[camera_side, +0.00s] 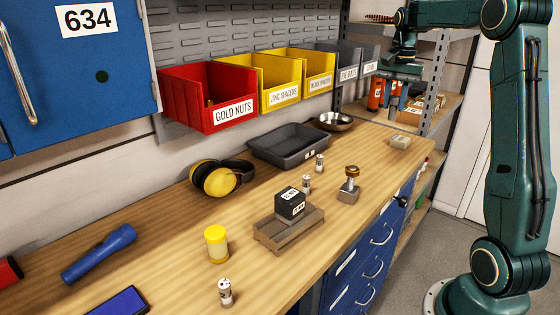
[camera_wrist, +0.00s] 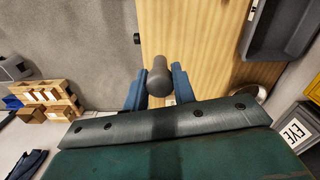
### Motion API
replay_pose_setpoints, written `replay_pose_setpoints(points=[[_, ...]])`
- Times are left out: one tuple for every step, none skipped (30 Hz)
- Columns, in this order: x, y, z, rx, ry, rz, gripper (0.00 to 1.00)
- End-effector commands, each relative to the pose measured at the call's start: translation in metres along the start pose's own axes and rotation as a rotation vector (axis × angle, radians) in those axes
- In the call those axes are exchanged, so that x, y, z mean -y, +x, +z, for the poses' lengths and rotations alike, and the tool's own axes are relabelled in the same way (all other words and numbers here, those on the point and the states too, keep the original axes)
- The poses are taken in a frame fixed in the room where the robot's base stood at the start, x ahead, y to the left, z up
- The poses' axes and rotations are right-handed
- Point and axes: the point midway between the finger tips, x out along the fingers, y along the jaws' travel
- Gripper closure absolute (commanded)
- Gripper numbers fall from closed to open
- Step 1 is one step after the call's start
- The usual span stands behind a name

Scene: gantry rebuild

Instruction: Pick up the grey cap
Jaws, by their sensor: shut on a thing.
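In the wrist view, the grey cap (camera_wrist: 158,76) is a rounded dark grey piece between the two blue fingers of my gripper (camera_wrist: 156,85). In the side view, my gripper (camera_side: 400,67) is at the upper right, high by the shelf rack and beyond the bench's far end. The cap cannot be made out there.
Wall bins include a red bin (camera_side: 200,95). The bench holds a grey tray (camera_side: 287,155), a metal bowl (camera_side: 335,121), a black block (camera_side: 290,204) on a small pallet, and a yellow-lidded jar (camera_side: 217,244).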

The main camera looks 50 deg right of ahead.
Motion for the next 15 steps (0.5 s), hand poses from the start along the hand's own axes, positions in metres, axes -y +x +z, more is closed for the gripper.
replay_pose_setpoints(points=[[0.0000, -0.0043, 0.0000, -0.001, 0.000, -0.001, 0.96], [0.0000, -0.0061, 0.0000, -0.001, 0.000, -0.001, 0.96], [0.0000, -0.0081, 0.0000, -0.001, 0.000, -0.001, 0.96], [0.0000, -0.0093, 0.0000, -0.001, 0.000, -0.001, 0.96], [-0.0001, -0.0102, 0.0001, -0.001, 0.000, -0.001, 0.96], [-0.0002, -0.0110, 0.0002, 0.000, 0.000, 0.000, 0.96], [-0.0002, -0.0114, 0.0003, 0.000, 0.000, 0.000, 0.96], [-0.0002, -0.0116, 0.0003, 0.000, 0.000, 0.000, 0.96], [-0.0003, -0.0117, 0.0003, 0.000, 0.000, 0.000, 0.96], [-0.0003, -0.0118, 0.0003, 0.000, 0.000, 0.000, 0.96], [-0.0002, -0.0117, 0.0003, 0.000, 0.000, 0.000, 0.96], [-0.0002, -0.0116, 0.0003, 0.000, 0.000, 0.000, 0.96], [-0.0002, -0.0116, 0.0003, 0.000, 0.000, 0.000, 0.96], [-0.0002, -0.0116, 0.0003, 0.000, 0.000, 0.000, 0.96], [-0.0002, -0.0115, 0.0003, 0.000, 0.000, 0.000, 0.96]])
